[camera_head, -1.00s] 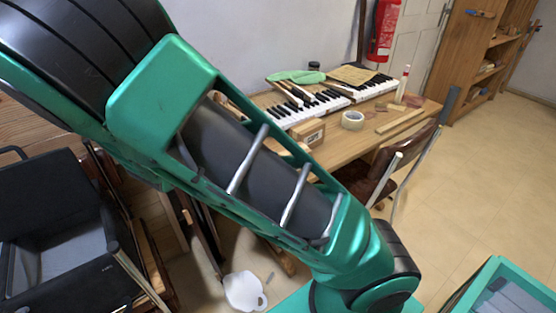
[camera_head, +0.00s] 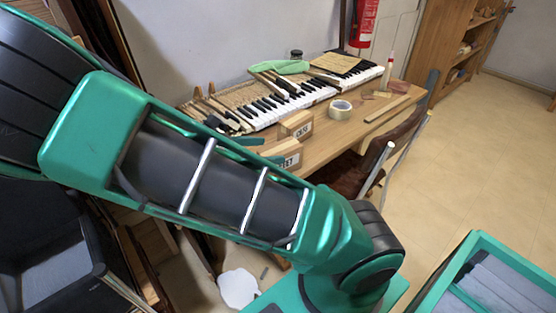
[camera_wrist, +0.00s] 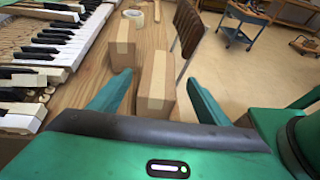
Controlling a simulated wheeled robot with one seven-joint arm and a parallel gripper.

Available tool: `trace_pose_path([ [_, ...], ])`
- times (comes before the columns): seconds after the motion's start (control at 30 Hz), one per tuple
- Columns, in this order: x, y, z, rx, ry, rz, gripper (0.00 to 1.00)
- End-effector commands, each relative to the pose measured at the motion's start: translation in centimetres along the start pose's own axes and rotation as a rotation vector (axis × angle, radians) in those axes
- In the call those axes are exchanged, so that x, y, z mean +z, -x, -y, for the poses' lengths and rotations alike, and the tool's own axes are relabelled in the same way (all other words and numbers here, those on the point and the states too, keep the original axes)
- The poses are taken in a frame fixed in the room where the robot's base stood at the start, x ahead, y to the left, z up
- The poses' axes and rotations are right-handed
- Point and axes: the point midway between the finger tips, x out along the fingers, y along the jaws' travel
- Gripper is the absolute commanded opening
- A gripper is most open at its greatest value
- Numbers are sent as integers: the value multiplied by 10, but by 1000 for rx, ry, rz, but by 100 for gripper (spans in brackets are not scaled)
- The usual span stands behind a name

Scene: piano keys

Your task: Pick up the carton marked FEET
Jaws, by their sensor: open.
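The carton marked FEET (camera_head: 283,150) is a small brown box near the front edge of the wooden table. In the head view its label is partly legible and my arm hides its lower part. In the wrist view the nearer carton (camera_wrist: 157,82), with a tape strip on top, appears to be this one. My gripper (camera_wrist: 160,77) is open, with one green finger on each side of that carton's near end. Nothing is gripped. A second brown carton (camera_head: 297,124) with its own label stands just behind; it also shows in the wrist view (camera_wrist: 123,45), ahead and left.
A piano keyboard (camera_head: 265,112) lies along the table's back, left of the cartons in the wrist view. A tape roll (camera_head: 340,109) and a wood strip (camera_head: 387,109) lie farther along. A chair (camera_wrist: 187,32) stands close against the table's front edge.

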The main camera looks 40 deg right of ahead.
Motion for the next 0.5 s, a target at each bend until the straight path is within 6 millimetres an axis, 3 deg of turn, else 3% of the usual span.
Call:
trace_pose_path([
  [0.3, 0, -39, -3, -2, -1, 1, 70],
  [0.5, -1, -43, -4, 1, 0, 0, 70],
])
